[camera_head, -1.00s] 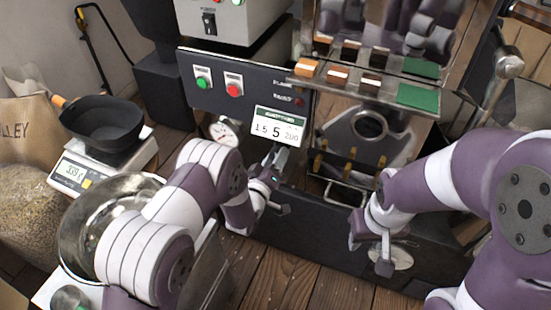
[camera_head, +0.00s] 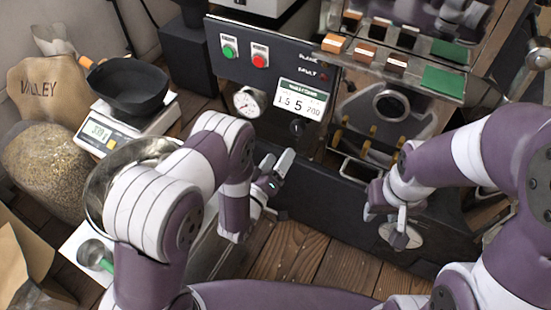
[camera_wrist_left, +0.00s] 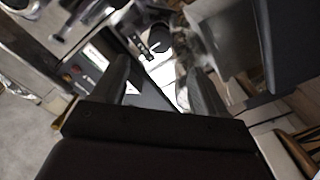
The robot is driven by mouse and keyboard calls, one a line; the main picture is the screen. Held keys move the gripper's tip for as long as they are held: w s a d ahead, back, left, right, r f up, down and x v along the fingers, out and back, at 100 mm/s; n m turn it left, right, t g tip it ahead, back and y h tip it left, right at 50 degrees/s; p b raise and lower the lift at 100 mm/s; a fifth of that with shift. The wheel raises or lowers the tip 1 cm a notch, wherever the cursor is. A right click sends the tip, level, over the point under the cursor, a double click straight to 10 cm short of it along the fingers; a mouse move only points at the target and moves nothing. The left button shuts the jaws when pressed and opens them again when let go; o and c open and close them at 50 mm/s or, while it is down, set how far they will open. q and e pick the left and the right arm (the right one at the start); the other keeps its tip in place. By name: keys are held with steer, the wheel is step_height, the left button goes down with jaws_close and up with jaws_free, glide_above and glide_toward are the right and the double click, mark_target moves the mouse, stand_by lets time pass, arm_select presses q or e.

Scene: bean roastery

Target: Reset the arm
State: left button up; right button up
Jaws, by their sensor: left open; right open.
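My left arm reaches in from the left in the head view. Its gripper (camera_head: 274,180) is open, in front of the dark machine panel and below its small display. In the left wrist view the two fingers of this gripper (camera_wrist_left: 160,82) are spread with nothing between them. My right gripper (camera_head: 388,212) is open and hangs low in front of the machine, at the right, with nothing seen in it. Both arms are bent at the elbow, and the grippers are apart from each other.
The machine panel has green (camera_head: 229,47) and red (camera_head: 260,56) buttons, a dial gauge (camera_head: 248,102) and a display (camera_head: 302,100). A black pan (camera_head: 125,88) sits on a scale (camera_head: 98,133). A metal bowl (camera_head: 98,190) is close behind my left arm. Sample blocks lie on a shelf.

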arm_select(q)
steer(key=shift+s+a, duration=0.3)
steer(key=shift+s, duration=0.35)
steer(key=shift+w, duration=0.1)
steer(key=w+a+r+m+g+y, duration=0.2)
steer(key=w+a+r+g+y, duration=0.1)
steer(key=a+r+g+y, duration=0.3)
steer(key=s+a+r+m+g+y, duration=0.15)
steer(key=s+a+g, duration=0.25)
steer(key=s, duration=0.5)
steer(key=s+a+r+m+g+h, duration=0.1)
steer(key=s+a+r+g, duration=0.3)
steer(key=s, duration=0.6)
step_height(320, 180, up, 25)
steer(key=g+p, duration=0.1)
steer(key=p, duration=2.6)
steer(key=shift+s+d+r, duration=0.15)
steer(key=shift+s+d, duration=0.15)
